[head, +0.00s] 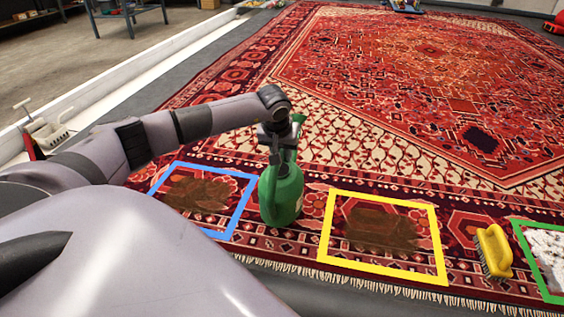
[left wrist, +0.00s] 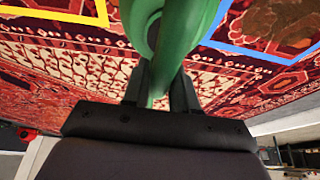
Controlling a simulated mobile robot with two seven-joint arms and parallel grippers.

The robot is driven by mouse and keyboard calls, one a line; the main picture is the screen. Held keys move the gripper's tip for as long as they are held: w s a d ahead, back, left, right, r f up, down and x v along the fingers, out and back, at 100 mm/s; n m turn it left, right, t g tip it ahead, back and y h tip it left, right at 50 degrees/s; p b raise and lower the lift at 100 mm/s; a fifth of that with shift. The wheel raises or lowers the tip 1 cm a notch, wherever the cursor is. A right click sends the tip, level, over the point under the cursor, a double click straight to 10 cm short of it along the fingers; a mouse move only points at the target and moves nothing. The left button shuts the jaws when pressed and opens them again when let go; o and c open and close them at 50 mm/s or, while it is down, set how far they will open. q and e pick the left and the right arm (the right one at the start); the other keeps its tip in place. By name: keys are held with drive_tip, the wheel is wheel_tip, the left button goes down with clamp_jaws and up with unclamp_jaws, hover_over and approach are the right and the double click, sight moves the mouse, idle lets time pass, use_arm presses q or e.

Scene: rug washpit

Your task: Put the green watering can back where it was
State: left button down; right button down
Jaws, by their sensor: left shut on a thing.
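The green watering can (head: 282,192) is upright on or just above the patterned rug, between the blue frame (head: 236,207) and the yellow frame (head: 325,226). I cannot tell whether its base touches the rug. My left gripper (head: 278,138) is shut on the can's upper part, and the gripper hides some of it. In the left wrist view the green can (left wrist: 180,40) runs between the two fingers of my left gripper (left wrist: 162,95). My right gripper is not in view.
The blue and yellow frames each surround a dark brown stain on the rug (head: 400,90). A yellow brush (head: 493,250) lies beside a green frame (head: 522,245) with white matter inside. A white caddy (head: 45,130) stands at the left edge.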

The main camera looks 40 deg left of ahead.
sight(282, 168)
use_arm(q)
wheel_tip(282, 168, down, 3)
drive_tip(key=shift+r+b, duration=0.2)
drive_tip(key=shift+b, duration=0.2)
drive_tip(key=shift+f, duration=0.1)
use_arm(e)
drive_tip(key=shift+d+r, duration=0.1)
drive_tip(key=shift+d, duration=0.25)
use_arm(q)
drive_tip(key=c, duration=0.9)
unclamp_jaws()
drive_tip(key=shift+f, duration=0.15)
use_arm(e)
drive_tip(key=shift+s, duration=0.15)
